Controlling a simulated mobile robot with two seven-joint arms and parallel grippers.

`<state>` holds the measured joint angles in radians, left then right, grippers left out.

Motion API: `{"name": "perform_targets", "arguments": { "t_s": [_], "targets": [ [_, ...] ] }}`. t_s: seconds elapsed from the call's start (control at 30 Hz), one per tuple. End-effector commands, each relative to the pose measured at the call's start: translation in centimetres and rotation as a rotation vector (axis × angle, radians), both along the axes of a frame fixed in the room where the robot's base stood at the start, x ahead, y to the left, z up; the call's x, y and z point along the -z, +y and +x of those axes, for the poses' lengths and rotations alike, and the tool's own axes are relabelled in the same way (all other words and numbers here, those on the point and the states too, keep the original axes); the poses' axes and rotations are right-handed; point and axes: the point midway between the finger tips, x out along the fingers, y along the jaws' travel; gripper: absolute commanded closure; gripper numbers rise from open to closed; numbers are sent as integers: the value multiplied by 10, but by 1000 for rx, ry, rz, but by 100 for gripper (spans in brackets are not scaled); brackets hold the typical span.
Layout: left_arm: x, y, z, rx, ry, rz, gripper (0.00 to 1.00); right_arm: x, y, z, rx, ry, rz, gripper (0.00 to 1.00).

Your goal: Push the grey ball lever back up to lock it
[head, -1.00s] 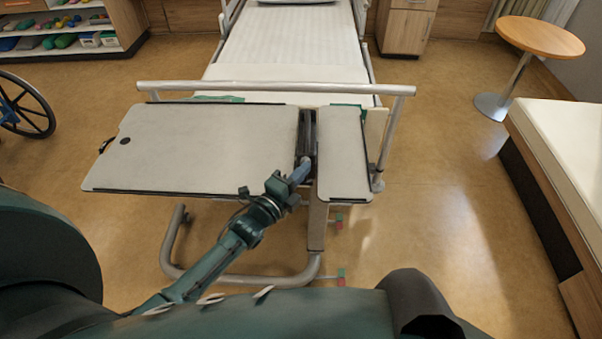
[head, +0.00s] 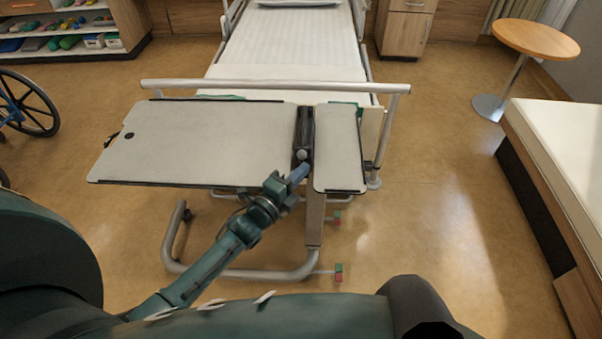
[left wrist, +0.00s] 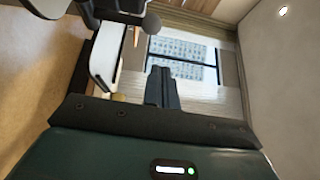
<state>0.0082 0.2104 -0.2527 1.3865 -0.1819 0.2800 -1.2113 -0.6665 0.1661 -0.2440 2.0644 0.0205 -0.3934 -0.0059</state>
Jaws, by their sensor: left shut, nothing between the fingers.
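The grey ball lever (head: 302,155) shows as a small grey ball at the near end of the dark mechanism between the two panels of the overbed table (head: 210,140). In the left wrist view a grey ball (left wrist: 151,22) shows near the top, beyond the fingertips. My left gripper (head: 300,172) is shut and empty, just on the near side of the ball in the head view. Its closed fingers (left wrist: 162,72) point up the middle of the wrist view. I cannot tell whether the fingertips touch the ball. My right gripper is not in view.
A bed (head: 285,50) with a pale footboard rail (head: 275,86) stands behind the overbed table. The table's metal base (head: 240,274) is below. Another bed (head: 565,165) is at right, a round table (head: 536,38) behind it. A wheelchair wheel (head: 30,103) is at far left.

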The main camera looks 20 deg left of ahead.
Motion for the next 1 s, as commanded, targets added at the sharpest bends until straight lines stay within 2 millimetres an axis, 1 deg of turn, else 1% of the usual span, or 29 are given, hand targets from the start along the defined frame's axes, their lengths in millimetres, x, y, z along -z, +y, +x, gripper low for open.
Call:
{"name": "perform_targets", "arguments": {
  "t_s": [0.2,0.3,0.4,0.5,0.6,1.0],
  "targets": [
    [-7,16,-48,1,4,2,100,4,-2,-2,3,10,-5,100],
    [-10,22,-66,0,3,2,100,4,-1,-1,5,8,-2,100],
    [-13,27,-80,1,3,1,100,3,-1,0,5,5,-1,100],
    [-15,30,-89,0,2,1,100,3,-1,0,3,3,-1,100],
    [-16,32,-93,0,1,1,100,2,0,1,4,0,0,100],
    [-16,32,-94,0,1,0,100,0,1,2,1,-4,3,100]
  ]
}}
